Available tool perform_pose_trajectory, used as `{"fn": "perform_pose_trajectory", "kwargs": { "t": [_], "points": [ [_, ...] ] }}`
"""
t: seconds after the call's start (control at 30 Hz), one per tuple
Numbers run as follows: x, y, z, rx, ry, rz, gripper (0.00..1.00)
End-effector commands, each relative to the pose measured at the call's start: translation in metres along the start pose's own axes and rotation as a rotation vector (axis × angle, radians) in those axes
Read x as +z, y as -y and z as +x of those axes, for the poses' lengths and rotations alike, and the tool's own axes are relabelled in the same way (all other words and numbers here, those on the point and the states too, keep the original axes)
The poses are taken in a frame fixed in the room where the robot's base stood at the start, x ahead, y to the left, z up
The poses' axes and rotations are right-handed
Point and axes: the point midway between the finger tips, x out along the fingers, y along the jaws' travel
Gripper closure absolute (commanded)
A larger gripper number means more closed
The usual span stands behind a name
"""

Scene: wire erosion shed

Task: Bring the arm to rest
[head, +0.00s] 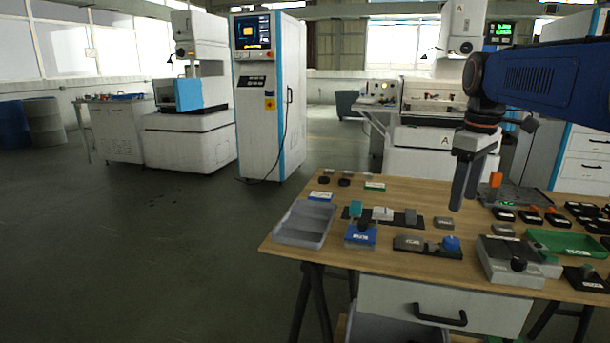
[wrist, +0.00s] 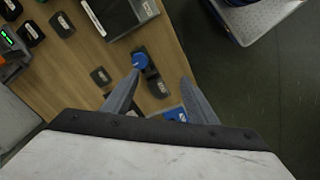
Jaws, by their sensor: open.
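My gripper (head: 465,182) hangs down from my blue arm at the right of the head view, above the wooden workbench (head: 285,243). Its two grey fingers are apart with nothing between them. In the wrist view my gripper (wrist: 160,90) shows open fingers over the bench top. A dark fixture with a blue knob (head: 450,243) lies on the bench below it. The blue knob shows near the left finger in the wrist view (wrist: 140,60). The exact height of the fingers over the bench cannot be told.
A grey tray (head: 305,222) sits at the bench's left edge, with a blue-based fixture (head: 361,236) beside it. A grey block device (head: 500,262) and green tray (head: 565,243) are at the right. A white control cabinet (head: 268,100) stands behind.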

Motion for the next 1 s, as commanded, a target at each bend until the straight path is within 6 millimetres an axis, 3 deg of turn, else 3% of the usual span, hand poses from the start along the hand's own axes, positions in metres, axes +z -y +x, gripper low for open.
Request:
{"fn": "perform_pose_trajectory", "kwargs": {
  "t": [0.03, 0.27, 0.6, 0.8, 1.0],
  "points": [
    [0.008, 0.016, 0.005, 0.011, -0.012, 0.027, 0.47],
    [0.041, 0.074, 0.038, 0.057, -0.079, 0.184, 0.47],
    [0.096, 0.152, 0.106, 0.093, -0.196, 0.412, 0.47],
    [0.127, 0.190, 0.153, 0.096, -0.266, 0.536, 0.47],
    [0.145, 0.210, 0.183, 0.091, -0.310, 0.615, 0.47]
  ]
}}
